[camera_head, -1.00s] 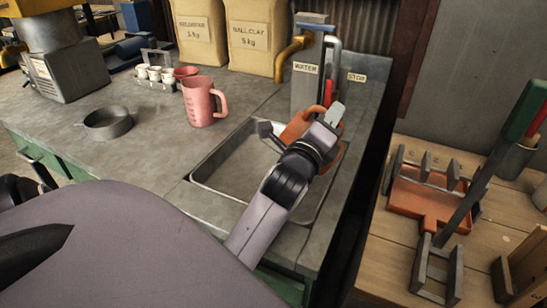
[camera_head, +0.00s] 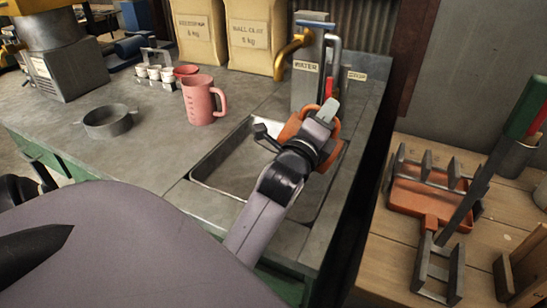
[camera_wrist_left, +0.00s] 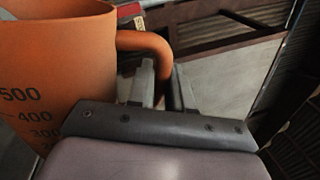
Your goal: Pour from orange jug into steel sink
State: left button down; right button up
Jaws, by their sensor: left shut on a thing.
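The orange jug (camera_head: 291,129) is over the far right part of the steel sink (camera_head: 205,167), mostly hidden behind my left wrist in the head view. My left gripper (camera_head: 325,112) is shut on the jug's handle. In the left wrist view the jug (camera_wrist_left: 55,65) fills the left side, with dark measure marks, and its handle passes between the fingers (camera_wrist_left: 162,85). The jug's mouth and contents are hidden, and I cannot tell how far it is tilted. No stream shows.
A pink jug (camera_head: 199,100) and a grey ring-shaped dish (camera_head: 108,122) stand on the counter left of the sink. A water dispenser (camera_head: 307,75) with a brass tap stands behind it. A wooden bench (camera_head: 390,268) with an orange tray (camera_head: 415,198) is at right.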

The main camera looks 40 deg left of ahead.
aim_at(302, 116)
pick_arm(q)
jog(key=shift+a, duration=0.15)
jog(key=shift+s+a+n+y+b, duration=0.15)
jog(key=shift+a+n+y+b, duration=0.2)
jog(key=shift+n, duration=0.35)
jog(key=shift+a+f, duration=0.1)
jog(key=shift+a, duration=0.1)
jog(key=shift+s+a+f+n, duration=0.2)
jog(key=shift+a+n, duration=0.2)
jog(key=shift+n, duration=0.3)
jog(key=shift+a+b, duration=0.1)
jog(key=shift+b, duration=0.2)
jog(key=shift+s+a+f+n+y+b, duration=0.25)
jog(key=shift+a+n+y+b, duration=0.15)
jog(key=shift+n, duration=0.3)
jog(key=shift+a, duration=0.1)
jog(key=shift+a, duration=0.1)
dwell(0.5)
jog(key=shift+s+a+n, duration=0.15)
jog(key=shift+a+n, duration=0.35)
jog(key=shift+n, duration=0.2)
